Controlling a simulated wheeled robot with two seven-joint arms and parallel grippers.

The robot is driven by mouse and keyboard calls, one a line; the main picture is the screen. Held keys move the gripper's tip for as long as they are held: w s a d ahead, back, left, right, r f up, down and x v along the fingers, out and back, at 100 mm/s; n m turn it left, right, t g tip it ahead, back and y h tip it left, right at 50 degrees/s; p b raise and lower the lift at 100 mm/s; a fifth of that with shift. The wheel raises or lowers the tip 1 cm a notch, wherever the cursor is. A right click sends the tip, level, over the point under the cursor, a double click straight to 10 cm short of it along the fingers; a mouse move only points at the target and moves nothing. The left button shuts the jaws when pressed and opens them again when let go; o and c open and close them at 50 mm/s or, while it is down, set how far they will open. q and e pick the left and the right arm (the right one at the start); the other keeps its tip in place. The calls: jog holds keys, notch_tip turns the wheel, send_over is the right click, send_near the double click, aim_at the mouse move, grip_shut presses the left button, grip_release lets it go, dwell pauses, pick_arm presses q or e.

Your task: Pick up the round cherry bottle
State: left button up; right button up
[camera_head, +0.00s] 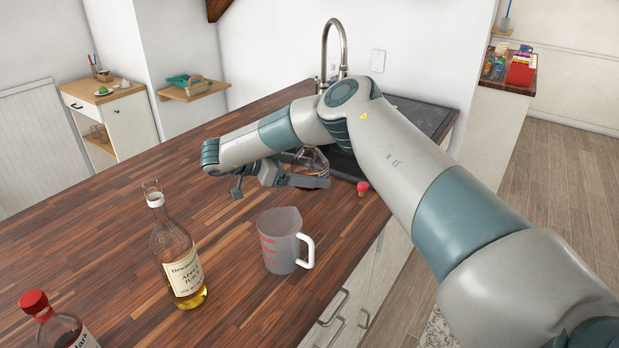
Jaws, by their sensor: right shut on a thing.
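My right gripper (311,181) is at the end of the arm that comes in from the right, over the far part of the wooden counter. It is shut on a round, clear glass bottle (312,158), which is partly hidden behind the gripper and arm. I cannot read a label on this bottle or tell if it touches the counter. A small red stopper-like piece (362,188) shows just right of the gripper; I cannot tell if it belongs to the bottle. My left gripper is not in view.
An apple juice bottle (184,275) and a clear measuring jug (279,245) stand on the near counter (120,250). A red-capped bottle (50,325) is cut off at the lower left. A tap (344,45) stands behind my arm. The counter's left part is clear.

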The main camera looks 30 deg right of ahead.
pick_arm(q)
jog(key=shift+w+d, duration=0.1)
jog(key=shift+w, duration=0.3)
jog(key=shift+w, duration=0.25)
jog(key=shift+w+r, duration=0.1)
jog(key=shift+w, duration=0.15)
